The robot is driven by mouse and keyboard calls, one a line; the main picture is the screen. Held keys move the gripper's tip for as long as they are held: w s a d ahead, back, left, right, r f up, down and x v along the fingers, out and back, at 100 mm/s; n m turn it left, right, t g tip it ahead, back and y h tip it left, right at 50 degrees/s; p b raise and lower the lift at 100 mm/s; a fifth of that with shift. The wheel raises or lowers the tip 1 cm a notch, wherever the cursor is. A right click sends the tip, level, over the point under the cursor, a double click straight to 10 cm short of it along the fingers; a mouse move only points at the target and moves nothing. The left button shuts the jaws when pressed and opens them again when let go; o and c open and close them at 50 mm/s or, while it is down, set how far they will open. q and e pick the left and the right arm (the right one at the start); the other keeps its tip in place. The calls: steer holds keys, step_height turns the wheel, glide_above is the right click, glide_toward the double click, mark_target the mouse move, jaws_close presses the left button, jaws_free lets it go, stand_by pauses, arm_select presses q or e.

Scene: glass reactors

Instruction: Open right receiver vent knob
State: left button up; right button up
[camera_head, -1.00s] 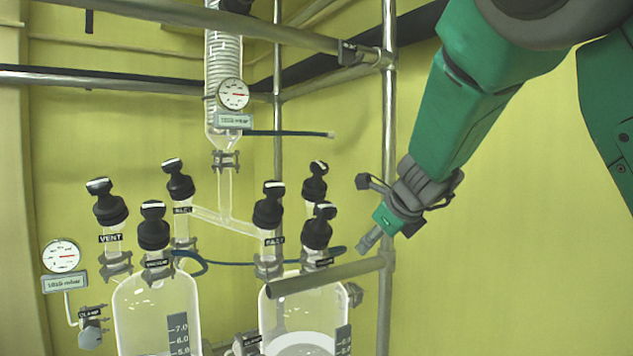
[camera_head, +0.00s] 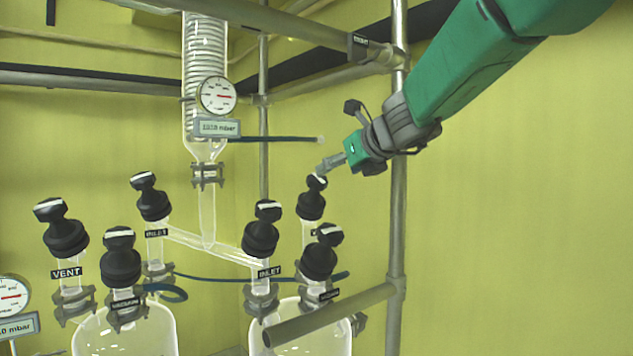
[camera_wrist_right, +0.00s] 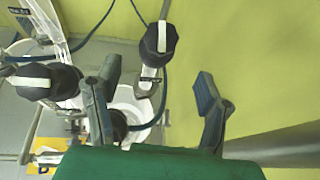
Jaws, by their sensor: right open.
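The right receiver's vent knob (camera_head: 311,203) is a black cap with a white bar, at the back of the right glass vessel (camera_head: 310,325); its label is partly hidden. My right gripper (camera_head: 325,166) is just above and to the right of it, its fingertips overlapping the cap's top in the head view. In the right wrist view, my right gripper (camera_wrist_right: 155,98) is open with nothing between its fingers; a black knob (camera_wrist_right: 158,42), apparently the vent knob, is beyond the gap. I cannot tell whether the fingers touch it. My left gripper is out of view.
The inlet knob (camera_head: 262,230) and the front vacuum knob (camera_head: 322,252) stand close by. A horizontal metal bar (camera_head: 330,314) and an upright pole (camera_head: 397,230) are near my arm. A blue hose (camera_head: 270,139) runs behind. The wall side at right is free.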

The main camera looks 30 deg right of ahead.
mark_target(321, 181)
steer(key=p+x, duration=0.1)
steer(key=x, duration=0.2)
steer(key=shift+w+a, duration=0.1)
steer(key=shift+w, duration=0.3)
steer(key=shift+w+d+f+p, duration=0.15)
steer(key=shift+w+d+p, duration=0.3)
steer(key=shift+p, duration=0.3)
steer(key=x, duration=0.5)
steer(key=shift+w+a+f, duration=0.15)
steer(key=shift+w+f, duration=0.1)
steer(key=shift+w, duration=0.05)
steer(key=shift+w+a, duration=0.2)
steer(key=shift+w, duration=0.1)
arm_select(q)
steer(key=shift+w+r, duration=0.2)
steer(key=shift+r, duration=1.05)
arm_select(e)
steer(key=shift+s+r, duration=0.1)
steer(key=shift+s, duration=0.15)
steer(key=shift+c, duration=0.3)
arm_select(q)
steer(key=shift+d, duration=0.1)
arm_select(e)
steer(key=shift+d, duration=0.2)
steer(key=c, duration=1.1)
